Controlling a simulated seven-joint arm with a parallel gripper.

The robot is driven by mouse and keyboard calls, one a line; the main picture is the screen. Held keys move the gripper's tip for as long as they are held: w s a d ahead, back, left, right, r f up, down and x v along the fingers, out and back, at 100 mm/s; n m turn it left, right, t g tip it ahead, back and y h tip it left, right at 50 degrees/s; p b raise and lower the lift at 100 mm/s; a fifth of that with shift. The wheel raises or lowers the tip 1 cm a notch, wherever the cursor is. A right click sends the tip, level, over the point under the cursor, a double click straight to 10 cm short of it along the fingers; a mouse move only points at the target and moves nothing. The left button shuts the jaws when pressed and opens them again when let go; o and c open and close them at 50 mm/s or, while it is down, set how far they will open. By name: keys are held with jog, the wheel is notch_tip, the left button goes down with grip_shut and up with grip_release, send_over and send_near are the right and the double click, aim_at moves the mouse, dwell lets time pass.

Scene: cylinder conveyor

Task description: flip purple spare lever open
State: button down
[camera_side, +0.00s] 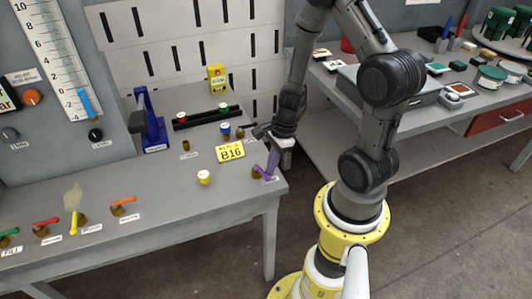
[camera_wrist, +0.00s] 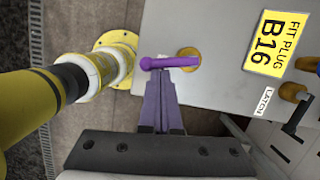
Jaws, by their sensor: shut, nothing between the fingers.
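The purple lever (camera_wrist: 172,62) sticks out sideways from its brass pivot (camera_wrist: 190,54) in the wrist view, with its rounded free end to the left. In the side view the lever (camera_side: 261,173) is at the right front corner of the grey bench. My gripper (camera_wrist: 158,78) is shut and empty, its fingertips right beside the lever's free half. I cannot tell whether they touch it. In the side view my gripper (camera_side: 273,160) points down at the bench corner and partly hides the lever and its label.
A blue knob (camera_side: 225,129) is behind. Orange (camera_side: 123,200), yellow (camera_side: 74,222) and red (camera_side: 46,221) levers line the front left. The bench edge is close beside the purple lever.

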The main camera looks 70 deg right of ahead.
jog(key=shift+a+m, duration=0.15)
jog(key=shift+m, duration=0.15)
jog(key=shift+a, duration=0.25)
dwell(0.6)
jog(key=s+d, duration=0.2)
jog(key=d, duration=0.1)
jog(key=shift+s+d+f, duration=0.15)
jog(key=shift+s+f, duration=0.15)
jog(key=shift+f, duration=0.1)
jog(key=v, duration=1)
jog(key=shift+w, duration=0.15)
